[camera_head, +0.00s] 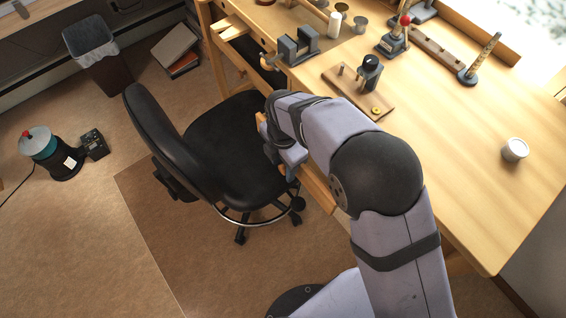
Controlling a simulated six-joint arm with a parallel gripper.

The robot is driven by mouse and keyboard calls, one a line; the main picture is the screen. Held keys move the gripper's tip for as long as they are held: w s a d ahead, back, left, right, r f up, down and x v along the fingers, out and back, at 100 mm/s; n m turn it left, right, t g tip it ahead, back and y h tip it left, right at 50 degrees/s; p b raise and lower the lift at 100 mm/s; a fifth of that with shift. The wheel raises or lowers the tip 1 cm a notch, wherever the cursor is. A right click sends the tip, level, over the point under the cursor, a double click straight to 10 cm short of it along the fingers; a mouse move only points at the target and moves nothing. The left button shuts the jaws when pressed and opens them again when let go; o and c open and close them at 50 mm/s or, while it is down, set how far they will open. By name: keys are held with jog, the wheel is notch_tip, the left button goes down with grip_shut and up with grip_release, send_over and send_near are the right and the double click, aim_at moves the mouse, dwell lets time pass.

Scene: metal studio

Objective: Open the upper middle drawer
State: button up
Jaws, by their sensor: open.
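The wooden workbench (480,190) runs along the right side. Its front edge faces the office chair, and a strip of its wooden front (319,192) shows just below my forearm. I cannot make out the upper middle drawer or its handle, because my arm covers most of that front. My gripper (286,168) is at the bench front, beside the chair seat, and is seen from above and behind. It is open. Its fingertips are mostly hidden, and I cannot tell whether they touch the front.
A black office chair (228,145) stands close to the bench front, left of my gripper. A small vise (298,46), a wooden tool board (343,92) and a white cup (514,149) stand on the bench. The right bench top is mostly clear. A bin (95,55) stands far left.

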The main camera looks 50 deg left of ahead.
grip_shut()
jog(key=s, duration=1.2)
jog(key=shift+s, duration=0.3)
grip_release()
